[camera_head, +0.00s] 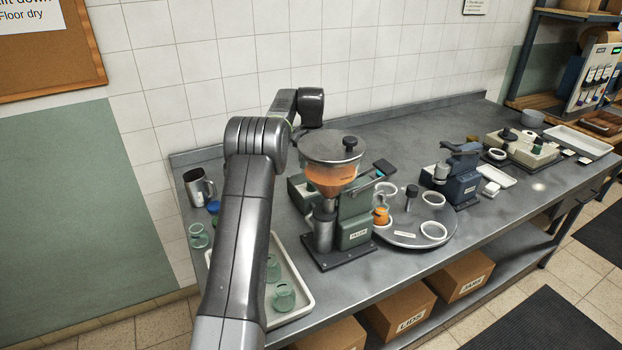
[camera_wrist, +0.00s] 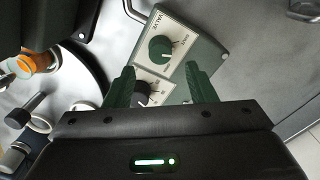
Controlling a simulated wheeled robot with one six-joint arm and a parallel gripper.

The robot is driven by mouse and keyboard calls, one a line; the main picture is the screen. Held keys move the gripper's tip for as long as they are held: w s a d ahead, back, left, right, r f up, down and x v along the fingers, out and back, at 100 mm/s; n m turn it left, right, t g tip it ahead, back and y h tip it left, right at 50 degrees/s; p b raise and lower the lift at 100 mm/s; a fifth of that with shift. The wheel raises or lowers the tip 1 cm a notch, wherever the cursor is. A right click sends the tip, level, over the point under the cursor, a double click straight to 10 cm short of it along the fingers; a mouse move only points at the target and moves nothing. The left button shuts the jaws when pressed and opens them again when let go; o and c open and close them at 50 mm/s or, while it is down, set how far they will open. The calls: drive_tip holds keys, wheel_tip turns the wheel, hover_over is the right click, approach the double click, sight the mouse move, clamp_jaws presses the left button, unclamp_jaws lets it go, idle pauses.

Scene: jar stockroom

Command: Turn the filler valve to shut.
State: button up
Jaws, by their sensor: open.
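The filler (camera_head: 352,232) is a green machine on the bench with a hopper (camera_head: 331,178) holding orange contents. In the wrist view its grey-green panel (camera_wrist: 190,50) carries a round green knob (camera_wrist: 160,48) beside the word VALVE. The small marks around the knob are too fine to read surely. A second, black knob (camera_wrist: 142,92) sits nearer my gripper. My gripper (camera_wrist: 159,69) is open and empty, its two dark green fingers spread over the panel on either side of the black knob. The green knob lies just beyond the fingertips. In the head view the knobs cannot be made out.
A turntable (camera_head: 408,240) with jars and white rings stands right of the filler. A tray (camera_head: 303,290) with green jars lies left of it. A mug (camera_head: 199,188) stands at the far left. A blue-grey machine (camera_head: 455,180) stands further right.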

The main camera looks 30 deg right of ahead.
wheel_tip(320, 180, down, 6)
drive_tip(key=shift+r+p, duration=0.15)
drive_tip(key=shift+p, duration=0.2)
drive_tip(key=c, duration=1)
drive_tip(key=shift+o, duration=0.2)
drive_tip(key=shift+r+n+p, duration=0.1)
drive_tip(key=shift+n+p, duration=0.4)
drive_tip(key=shift+n, duration=1.8)
drive_tip(key=o, duration=1)
drive_tip(key=shift+c, duration=0.2)
wheel_tip(320, 180, up, 14)
drive_tip(key=b, duration=0.1)
